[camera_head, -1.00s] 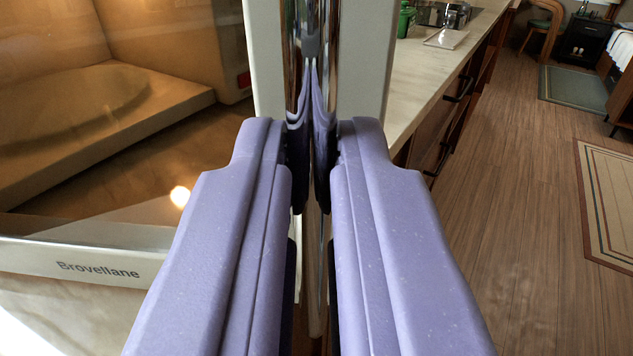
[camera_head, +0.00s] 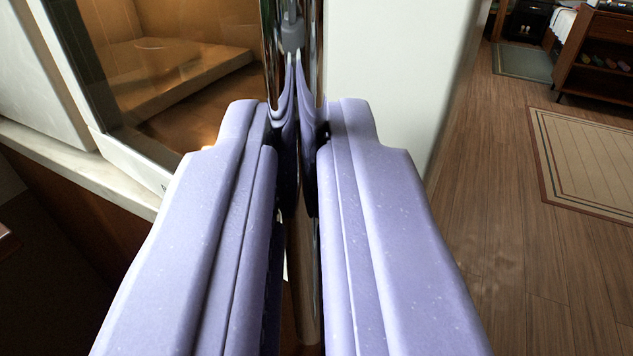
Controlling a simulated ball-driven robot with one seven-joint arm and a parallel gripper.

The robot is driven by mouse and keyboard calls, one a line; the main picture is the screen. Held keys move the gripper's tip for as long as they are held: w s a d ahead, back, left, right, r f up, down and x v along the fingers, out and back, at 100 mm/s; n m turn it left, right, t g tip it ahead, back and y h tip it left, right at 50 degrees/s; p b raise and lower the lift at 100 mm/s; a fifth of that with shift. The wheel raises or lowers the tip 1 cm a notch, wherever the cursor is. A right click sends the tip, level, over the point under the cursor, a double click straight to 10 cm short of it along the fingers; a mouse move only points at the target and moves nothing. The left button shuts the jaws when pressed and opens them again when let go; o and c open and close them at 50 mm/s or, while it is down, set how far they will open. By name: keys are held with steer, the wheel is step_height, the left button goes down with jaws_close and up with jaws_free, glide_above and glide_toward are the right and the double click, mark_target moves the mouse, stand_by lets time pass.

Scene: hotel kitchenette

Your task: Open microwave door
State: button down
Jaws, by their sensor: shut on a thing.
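A warm-lit interior shows through or in the glass. The upright chrome door handle (camera_head: 270,45) runs down the middle of the view. My gripper (camera_head: 298,120), with lilac fingers, is shut on this handle, its tips at either side of the bar. The fingers hide the lower handle and part of the door. I cannot tell how wide the door stands from the microwave body.
A pale countertop edge (camera_head: 75,165) over a dark brown front runs at the left, below a white panel (camera_head: 40,85). At the right is open wood floor (camera_head: 490,240) with a beige rug (camera_head: 590,165). A wooden shelf unit (camera_head: 595,60) stands farther back.

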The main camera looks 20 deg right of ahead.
steer(key=shift+w+a+r, duration=0.1)
steer(key=shift+w+r, duration=0.1)
steer(key=shift+w, duration=0.1)
steer(key=c, duration=1.3)
jaws_free()
steer(key=shift+w+f, duration=0.1)
steer(key=shift+c, duration=0.2)
steer(key=shift+o, duration=0.8)
steer(key=shift+w+a+f, duration=0.1)
steer(key=shift+w+f, duration=0.05)
steer(key=shift+w, duration=0.1)
steer(key=shift+s, duration=0.15)
steer(key=shift+f, duration=0.1)
steer(key=shift+s, duration=0.15)
steer(key=p+v, duration=0.1)
steer(key=v, duration=0.6)
steer(key=shift+s+a, duration=0.2)
steer(key=shift+s, duration=0.1)
